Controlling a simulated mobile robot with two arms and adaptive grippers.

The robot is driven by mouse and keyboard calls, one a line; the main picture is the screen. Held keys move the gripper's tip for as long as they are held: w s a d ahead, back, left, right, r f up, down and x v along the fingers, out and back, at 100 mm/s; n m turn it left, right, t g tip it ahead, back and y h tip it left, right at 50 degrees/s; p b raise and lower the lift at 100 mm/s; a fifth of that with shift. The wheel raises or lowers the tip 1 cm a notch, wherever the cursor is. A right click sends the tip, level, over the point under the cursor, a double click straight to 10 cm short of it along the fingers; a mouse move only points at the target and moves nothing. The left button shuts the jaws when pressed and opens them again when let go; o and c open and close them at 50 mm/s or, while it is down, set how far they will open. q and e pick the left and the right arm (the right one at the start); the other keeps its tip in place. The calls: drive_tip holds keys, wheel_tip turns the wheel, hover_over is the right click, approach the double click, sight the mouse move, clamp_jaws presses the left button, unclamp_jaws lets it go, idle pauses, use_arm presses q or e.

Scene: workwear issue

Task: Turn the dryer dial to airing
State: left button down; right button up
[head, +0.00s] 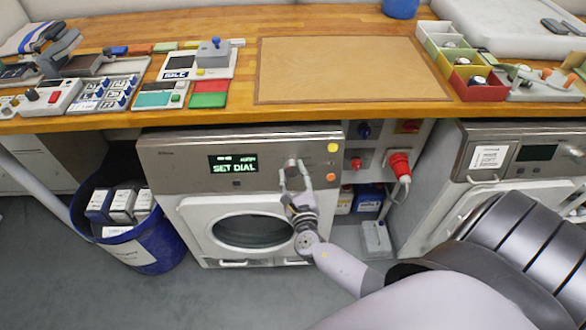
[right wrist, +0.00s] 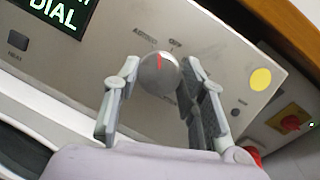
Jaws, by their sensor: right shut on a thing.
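The dryer (head: 165,150) stands under the worktop, and its display (head: 233,164) reads "SET DIAL". Its round grey dial (right wrist: 158,74) has a red pointer line, aimed near the top between a label on the left, too small to read surely, and "OFF" on the right. In the head view the dial is partly hidden by my gripper. My right gripper (head: 294,172) is at the panel with a finger on each side of the dial, shut on it; the fingers also show in the right wrist view (right wrist: 160,88). My left gripper is out of view.
A yellow button (right wrist: 260,79) sits right of the dial. A blue bin (head: 150,246) with boxes stands left of the dryer. A red plug (head: 399,164) and a second machine (head: 430,180) are to the right. The wooden worktop (head: 290,112) overhangs the panel.

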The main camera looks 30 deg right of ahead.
drive_tip(key=shift+n+y+p, duration=0.6)
drive_tip(key=shift+n+p, duration=0.75)
drive_tip(key=shift+n, duration=0.55)
drive_tip(key=o, duration=1.2)
drive_tip(key=shift+c, duration=0.2)
drive_tip(key=v, duration=1.2)
